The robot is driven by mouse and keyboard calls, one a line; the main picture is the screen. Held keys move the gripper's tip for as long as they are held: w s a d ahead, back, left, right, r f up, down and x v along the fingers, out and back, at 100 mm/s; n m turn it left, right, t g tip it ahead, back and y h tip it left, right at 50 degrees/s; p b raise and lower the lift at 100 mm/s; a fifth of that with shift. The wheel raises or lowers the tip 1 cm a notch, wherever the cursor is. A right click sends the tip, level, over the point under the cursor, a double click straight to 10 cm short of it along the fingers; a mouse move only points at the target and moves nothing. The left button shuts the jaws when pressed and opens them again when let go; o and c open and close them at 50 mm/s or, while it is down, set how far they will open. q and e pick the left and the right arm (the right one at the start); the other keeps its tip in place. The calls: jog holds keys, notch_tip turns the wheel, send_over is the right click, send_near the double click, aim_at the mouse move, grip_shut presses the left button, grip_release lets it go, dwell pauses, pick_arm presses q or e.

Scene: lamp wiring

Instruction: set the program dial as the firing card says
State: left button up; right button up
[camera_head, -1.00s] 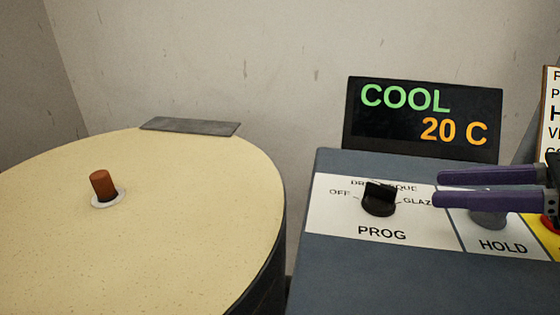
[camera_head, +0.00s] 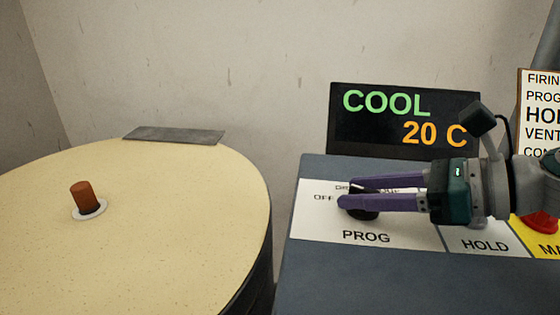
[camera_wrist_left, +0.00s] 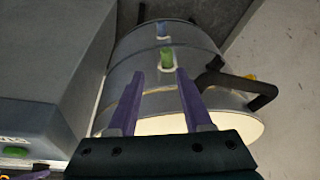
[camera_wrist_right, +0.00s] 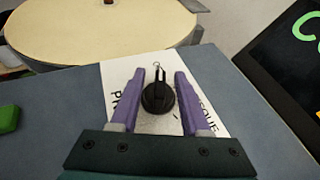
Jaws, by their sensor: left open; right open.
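The black program dial (camera_head: 362,212) sits on the white PROG panel (camera_head: 320,225), mostly hidden by my right gripper in the head view. My right gripper (camera_head: 347,192) is open, with its purple fingers on either side of the dial. In the right wrist view the dial (camera_wrist_right: 158,97) stands between the two fingers, with gaps visible beside it. The firing card (camera_head: 541,115) is cut off at the right edge; only the starts of its lines show, so its program is unreadable. My left gripper (camera_wrist_left: 158,80) is open and empty, away from the panel.
The display (camera_head: 402,118) reads COOL and 20 C. The HOLD label (camera_head: 485,245) and a red button (camera_head: 540,222) are right of PROG. The round cream kiln lid (camera_head: 150,240) with a brown plug (camera_head: 83,195) is left. A green part (camera_wrist_right: 8,118) shows in the right wrist view.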

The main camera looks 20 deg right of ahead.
grip_shut()
dwell(0.3)
jog(key=shift+f, duration=0.1)
